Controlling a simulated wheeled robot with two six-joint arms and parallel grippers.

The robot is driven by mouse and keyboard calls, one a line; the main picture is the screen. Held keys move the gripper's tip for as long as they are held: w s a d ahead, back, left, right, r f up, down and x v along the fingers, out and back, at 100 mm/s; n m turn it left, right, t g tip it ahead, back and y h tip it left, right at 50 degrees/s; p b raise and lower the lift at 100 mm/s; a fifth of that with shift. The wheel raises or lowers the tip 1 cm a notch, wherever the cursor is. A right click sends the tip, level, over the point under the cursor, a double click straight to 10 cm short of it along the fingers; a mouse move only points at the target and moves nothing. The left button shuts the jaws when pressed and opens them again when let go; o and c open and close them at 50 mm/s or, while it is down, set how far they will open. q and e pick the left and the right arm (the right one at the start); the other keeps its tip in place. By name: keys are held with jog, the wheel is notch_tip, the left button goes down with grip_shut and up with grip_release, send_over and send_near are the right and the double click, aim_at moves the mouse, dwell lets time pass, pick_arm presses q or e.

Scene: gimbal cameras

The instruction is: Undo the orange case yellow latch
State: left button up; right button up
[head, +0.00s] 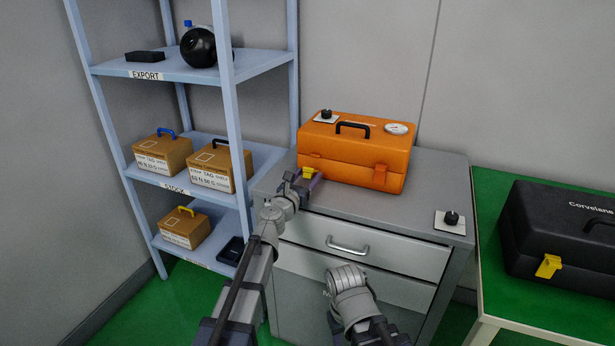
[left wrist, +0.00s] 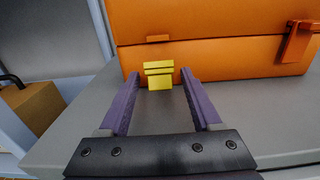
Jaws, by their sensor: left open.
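The orange case (head: 352,151) stands closed on top of the grey cabinet, and its lower front fills the top of the left wrist view (left wrist: 220,52). Its yellow latch (head: 309,173) is at the left of the case front; the left wrist view shows the latch (left wrist: 158,75) up close. My left gripper (head: 301,181) is open just in front of the latch. In the left wrist view its two purple fingers (left wrist: 159,85) point at the case, with the latch between and just beyond their tips. An orange latch (head: 379,174) sits further right on the case front. My right gripper cannot be made out.
The grey cabinet top (head: 420,190) has free room right of the case, with a black knob on a white plate (head: 450,219). A blue shelf rack (head: 231,100) with boxes stands close on the left. A black case (head: 560,235) lies on the green table at right.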

pick_arm(q)
jog(key=shift+w, duration=0.2)
grip_shut()
dwell(0.4)
